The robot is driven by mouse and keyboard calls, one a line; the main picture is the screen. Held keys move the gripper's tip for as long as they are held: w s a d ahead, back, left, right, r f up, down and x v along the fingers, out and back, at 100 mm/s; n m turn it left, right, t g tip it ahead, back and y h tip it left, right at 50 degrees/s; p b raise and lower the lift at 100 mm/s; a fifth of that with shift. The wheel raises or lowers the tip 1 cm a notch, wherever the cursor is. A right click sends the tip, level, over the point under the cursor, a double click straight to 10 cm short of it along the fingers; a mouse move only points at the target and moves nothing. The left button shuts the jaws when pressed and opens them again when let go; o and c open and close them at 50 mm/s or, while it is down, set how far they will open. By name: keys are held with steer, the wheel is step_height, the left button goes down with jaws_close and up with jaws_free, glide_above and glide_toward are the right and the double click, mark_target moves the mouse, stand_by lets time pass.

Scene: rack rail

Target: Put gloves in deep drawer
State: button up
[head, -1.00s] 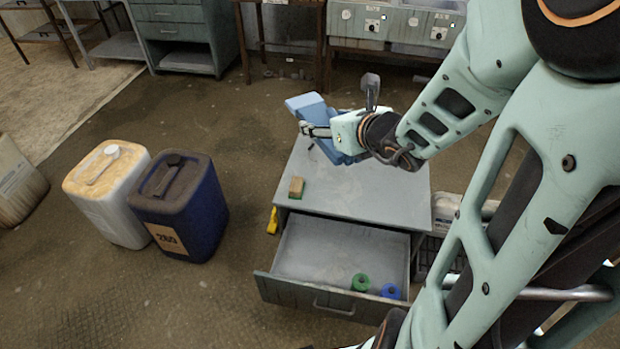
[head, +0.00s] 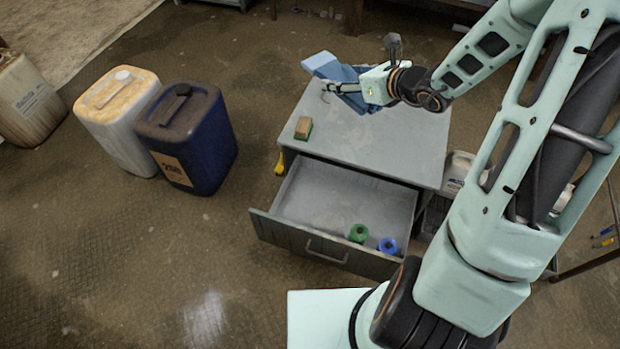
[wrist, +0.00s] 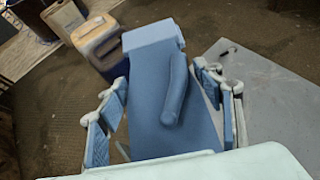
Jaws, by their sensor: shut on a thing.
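The blue gloves (head: 330,68) are in my gripper (head: 345,88), above the far left part of the grey cabinet top (head: 400,140). In the wrist view the gloves (wrist: 168,105) lie between the two blue-padded fingers, with a lighter cuff at the far end and a thumb on top. My gripper (wrist: 165,110) is shut on them. The deep drawer (head: 325,200) is pulled open at the cabinet's front. A green roll (head: 358,233) and a blue roll (head: 388,246) lie in its right part; its left part is bare.
A wood-and-green block (head: 303,128) sits at the cabinet top's left front edge. A dark blue canister (head: 205,140) and a white canister (head: 120,125) stand left on the floor. A yellow item (head: 280,163) is at the cabinet's left side.

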steer(key=s+a+f+n+g+y+b, duration=0.1)
steer(key=f+b, duration=0.7)
steer(key=f, duration=1.4)
steer(key=s+a+f+n+g+y+b, duration=0.1)
steer(key=a+f+b, duration=0.4)
steer(key=f, duration=1.7)
steer(key=s+a+f+n+g+y+b, duration=0.1)
steer(key=f+n+b, duration=0.3)
steer(key=f+b, duration=0.9)
steer(key=shift+s+a+f+g+y, duration=0.1)
steer(key=shift+a+f+g+y, duration=0.15)
steer(key=shift+f, duration=1.25)
steer(key=shift+s+a+f+g+y, duration=0.15)
steer(key=shift+a+f+g, duration=0.2)
steer(key=shift+f, duration=1.15)
steer(key=shift+s+a+f+g+y, duration=0.1)
steer(key=shift+a+f+g+y, duration=0.15)
steer(key=shift+f, duration=1.25)
steer(key=o, duration=1.7)
step_height(320, 180, up, 16)
steer(key=p, duration=1)
steer(key=shift+p, duration=0.35)
